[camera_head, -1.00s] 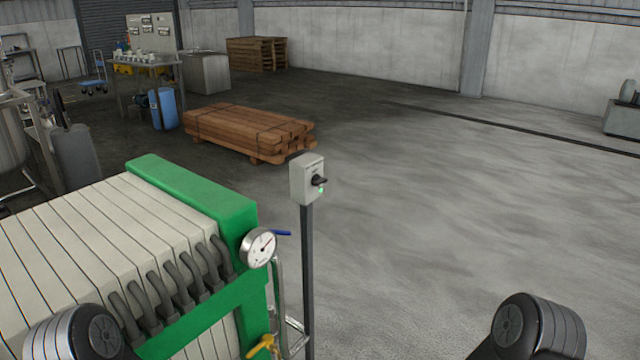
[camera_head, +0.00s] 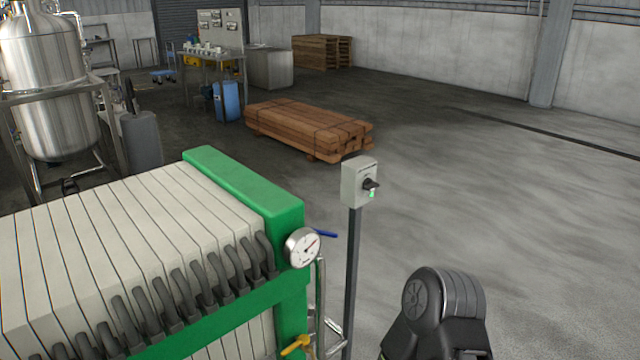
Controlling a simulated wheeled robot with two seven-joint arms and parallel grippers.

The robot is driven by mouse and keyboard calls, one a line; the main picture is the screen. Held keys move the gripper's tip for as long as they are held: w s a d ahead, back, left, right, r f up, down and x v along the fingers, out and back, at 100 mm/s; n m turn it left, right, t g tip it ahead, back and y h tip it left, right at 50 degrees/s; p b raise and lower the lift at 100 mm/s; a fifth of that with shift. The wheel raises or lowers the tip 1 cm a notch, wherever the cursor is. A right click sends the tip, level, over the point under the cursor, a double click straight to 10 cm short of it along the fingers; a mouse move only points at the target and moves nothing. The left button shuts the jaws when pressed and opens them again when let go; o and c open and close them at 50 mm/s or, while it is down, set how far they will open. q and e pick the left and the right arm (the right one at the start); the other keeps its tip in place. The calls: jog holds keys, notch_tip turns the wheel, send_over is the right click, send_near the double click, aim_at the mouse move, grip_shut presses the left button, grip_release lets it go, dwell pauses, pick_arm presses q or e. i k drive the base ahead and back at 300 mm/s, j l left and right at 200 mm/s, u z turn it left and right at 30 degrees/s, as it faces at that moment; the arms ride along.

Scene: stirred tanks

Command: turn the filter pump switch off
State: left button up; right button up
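The filter pump switch is a grey box (camera_head: 359,183) on a dark post, right of the filter press. Its black rotary knob (camera_head: 370,185) is on the right-hand face, with a small lit green lamp (camera_head: 371,195) just below it. The knob looks roughly level, but its exact setting is too small to read. A dark link of my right arm shows at the bottom right, below and to the right of the switch, apart from it. Neither gripper is in view.
The green-framed filter press (camera_head: 245,192) with pale plates and hoses fills the lower left. A pressure gauge (camera_head: 302,247), a blue lever and a yellow valve handle (camera_head: 295,345) sit beside the post. A lumber stack (camera_head: 308,128) lies behind. The floor to the right is clear.

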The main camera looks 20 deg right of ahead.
aim_at(368, 184)
jog(key=i+l+u, duration=0.1)
jog(key=l+u, duration=0.6)
jog(key=l, duration=0.2)
jog(key=l+u, duration=0.35)
jog(key=l, duration=0.55)
jog(key=k+l+u, duration=0.1)
jog(key=l, duration=0.45)
jog(key=k+l+u, duration=0.1)
jog(key=l, duration=0.5)
jog(key=k+l, duration=0.1)
jog(key=l, duration=0.45)
jog(key=l+u, duration=0.1)
jog(key=l, duration=0.45)
jog(key=k+l, duration=0.2)
jog(key=l, duration=0.35)
jog(key=k+l+u, duration=0.15)
jog(key=l, duration=0.35)
jog(key=k+l, duration=0.1)
jog(key=l, duration=0.45)
